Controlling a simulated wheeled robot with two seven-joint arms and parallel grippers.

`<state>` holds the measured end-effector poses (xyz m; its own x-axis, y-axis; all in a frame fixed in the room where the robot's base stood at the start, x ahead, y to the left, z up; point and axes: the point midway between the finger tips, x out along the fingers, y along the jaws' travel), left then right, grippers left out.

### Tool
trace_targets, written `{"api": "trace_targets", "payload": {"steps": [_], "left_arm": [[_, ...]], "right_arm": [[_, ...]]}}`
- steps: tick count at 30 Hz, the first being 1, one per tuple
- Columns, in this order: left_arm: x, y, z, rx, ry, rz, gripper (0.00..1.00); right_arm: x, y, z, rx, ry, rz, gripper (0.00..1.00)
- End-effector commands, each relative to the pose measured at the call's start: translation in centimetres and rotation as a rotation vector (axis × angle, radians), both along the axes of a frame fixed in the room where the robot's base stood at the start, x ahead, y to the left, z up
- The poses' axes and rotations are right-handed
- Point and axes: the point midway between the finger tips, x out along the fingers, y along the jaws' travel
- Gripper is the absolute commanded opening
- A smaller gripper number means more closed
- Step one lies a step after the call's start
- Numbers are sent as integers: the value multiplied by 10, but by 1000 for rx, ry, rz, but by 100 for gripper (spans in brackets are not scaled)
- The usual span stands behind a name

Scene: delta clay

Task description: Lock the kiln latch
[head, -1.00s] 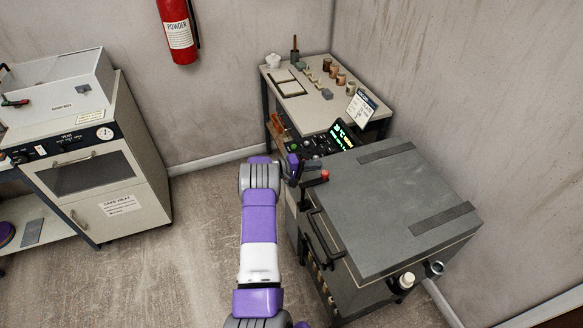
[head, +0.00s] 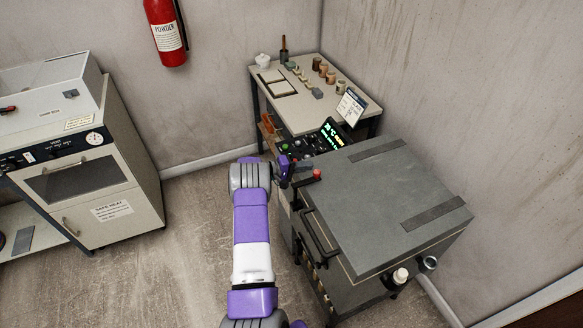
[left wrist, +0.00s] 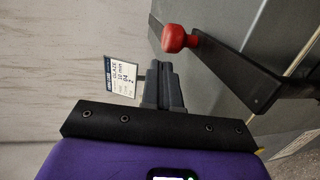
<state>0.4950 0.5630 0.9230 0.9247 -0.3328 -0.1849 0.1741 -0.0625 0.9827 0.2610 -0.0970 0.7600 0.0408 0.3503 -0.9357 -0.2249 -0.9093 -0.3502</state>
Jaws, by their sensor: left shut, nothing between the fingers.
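The kiln (head: 385,200) is a dark grey box with a flat, closed lid, at the right of the head view. Its latch is a black lever with a red knob (head: 317,173) at the lid's far left corner. In the left wrist view the red knob (left wrist: 176,38) and the black lever (left wrist: 240,75) show close up. My left gripper (left wrist: 160,70) is shut and empty, its fingertips just short of the knob and beside the lever, seemingly apart from both. In the head view my left gripper (head: 295,172) is small and partly hidden by its wrist. My right gripper is out of view.
A black handle bar (head: 318,235) stands out from the kiln's front. A lit control panel (head: 325,138) and a table (head: 292,108) with small pots stand behind it. A hanging glaze tag (left wrist: 120,75) is near the fingers. An oven (head: 85,180) stands left; the floor between is clear.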

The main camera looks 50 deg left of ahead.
Motion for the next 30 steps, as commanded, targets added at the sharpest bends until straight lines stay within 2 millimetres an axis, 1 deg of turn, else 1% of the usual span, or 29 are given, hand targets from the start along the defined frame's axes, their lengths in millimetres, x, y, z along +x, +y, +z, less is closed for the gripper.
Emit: {"api": "trace_targets", "payload": {"steps": [1,6,9,12,16,30], "left_arm": [[-9,4,2,1,2,4,0],[-36,14,8,0,1,5,0],[-48,18,10,1,1,3,0],[-56,20,11,1,1,3,0],[-59,21,12,1,1,2,0],[-59,21,12,1,1,2,0]], "right_arm": [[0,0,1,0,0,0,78],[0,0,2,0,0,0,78],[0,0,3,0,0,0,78],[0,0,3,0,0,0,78],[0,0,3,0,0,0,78],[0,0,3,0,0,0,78]]}}
